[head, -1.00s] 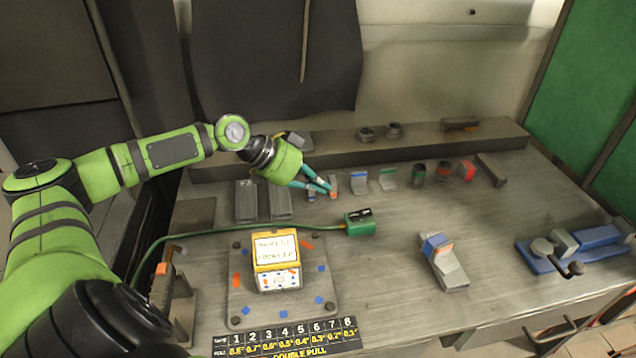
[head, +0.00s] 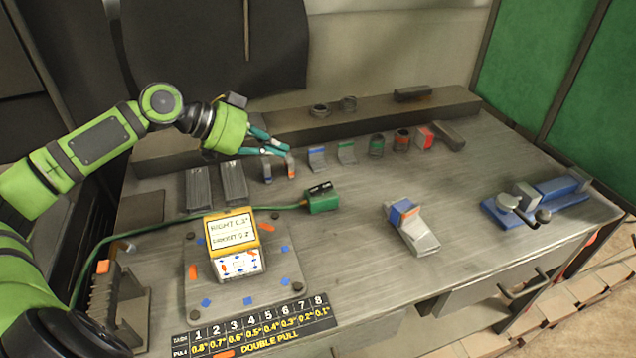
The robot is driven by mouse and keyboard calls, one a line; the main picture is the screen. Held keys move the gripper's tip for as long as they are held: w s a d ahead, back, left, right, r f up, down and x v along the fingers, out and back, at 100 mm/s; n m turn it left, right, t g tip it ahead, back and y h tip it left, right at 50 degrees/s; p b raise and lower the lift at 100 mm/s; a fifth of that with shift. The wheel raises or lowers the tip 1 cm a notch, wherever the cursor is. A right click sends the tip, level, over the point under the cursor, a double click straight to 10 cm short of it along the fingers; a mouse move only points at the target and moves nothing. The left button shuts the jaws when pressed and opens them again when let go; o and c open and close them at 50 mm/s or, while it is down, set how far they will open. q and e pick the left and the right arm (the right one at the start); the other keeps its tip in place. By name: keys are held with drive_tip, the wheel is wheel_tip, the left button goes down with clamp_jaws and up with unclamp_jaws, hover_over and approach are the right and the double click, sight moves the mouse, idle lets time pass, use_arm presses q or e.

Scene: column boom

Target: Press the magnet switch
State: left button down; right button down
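A small green box with black parts on top (head: 321,199), which I take for the magnet switch, sits on the metal bench with a green cable running left from it. My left gripper (head: 285,147), with teal fingers, is behind and left of the box, clear of it. Its fingertips are near the top of a small orange-tipped block (head: 291,166). A narrow gap shows between the fingers, but the oblique view does not show how far they are apart. I cannot tell whether they touch the block. My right gripper is out of view.
A box with a white label (head: 232,232) stands on a plate (head: 195,287) in front left. A grey block with a blue-and-orange top (head: 411,228) and a blue vise (head: 535,202) lie to the right. Several small blocks line the back. The bench around the green box is mostly clear.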

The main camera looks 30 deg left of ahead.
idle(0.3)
use_arm(q)
drive_tip(key=p, duration=0.5)
hover_over(320, 187)
drive_tip(key=f, duration=0.4)
drive_tip(key=shift+s+a+f, duration=0.35)
drive_tip(key=shift+a+f, duration=0.05)
drive_tip(key=f, duration=0.3)
drive_tip(key=shift+w+d+f+p, duration=0.3)
drive_tip(key=shift+w+p, duration=0.05)
drive_tip(key=shift+p, duration=0.05)
drive_tip(key=shift+f, duration=0.6)
